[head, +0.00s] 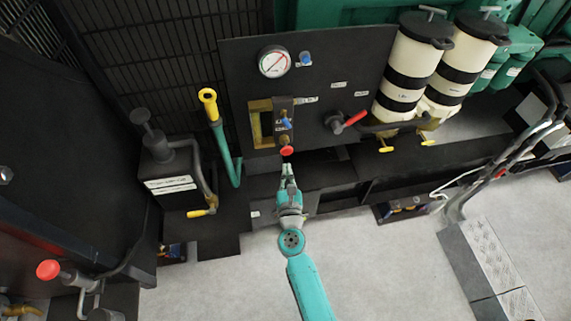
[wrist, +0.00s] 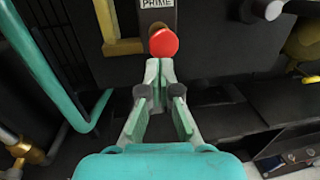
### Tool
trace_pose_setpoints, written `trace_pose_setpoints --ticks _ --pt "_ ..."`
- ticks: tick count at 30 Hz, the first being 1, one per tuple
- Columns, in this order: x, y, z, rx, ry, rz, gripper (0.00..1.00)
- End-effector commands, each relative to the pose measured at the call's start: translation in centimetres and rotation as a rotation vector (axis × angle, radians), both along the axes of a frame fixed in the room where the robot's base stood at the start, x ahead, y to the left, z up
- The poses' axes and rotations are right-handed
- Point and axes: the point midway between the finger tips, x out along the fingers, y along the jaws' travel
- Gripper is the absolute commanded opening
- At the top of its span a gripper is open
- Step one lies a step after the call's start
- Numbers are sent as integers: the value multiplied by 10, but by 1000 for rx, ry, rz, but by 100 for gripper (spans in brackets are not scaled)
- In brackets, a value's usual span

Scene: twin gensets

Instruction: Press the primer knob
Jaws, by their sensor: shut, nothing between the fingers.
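The red primer knob (head: 287,150) sits at the lower end of a small block on the dark panel (head: 345,65). In the wrist view the red knob (wrist: 163,43) is just beyond my fingertips, under a label reading PRIME (wrist: 155,3). My gripper (head: 288,167) is shut and empty, its fingertips pointing at the knob. In the wrist view my gripper (wrist: 159,65) has its tips close below the knob. I cannot tell whether they touch it.
A gauge (head: 274,62) and a red-handled valve (head: 349,121) are on the panel. A yellow-ended teal pipe (head: 222,140) stands to the left, and two cream cylinders (head: 408,68) to the right. Another red knob (head: 48,269) is at lower left. Grey floor (head: 385,255) is open in front.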

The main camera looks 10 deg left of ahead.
Motion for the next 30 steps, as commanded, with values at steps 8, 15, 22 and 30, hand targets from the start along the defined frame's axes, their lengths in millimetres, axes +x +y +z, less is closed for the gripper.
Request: trace_pose_setpoints --ticks 8,15,22,30 --pt "-44 -14 -2 -1 2 1 0" --pt "-66 -21 -2 -2 2 2 0" --pt "-69 -22 -2 -1 1 1 0" --pt "-69 -22 -2 -1 1 1 0"
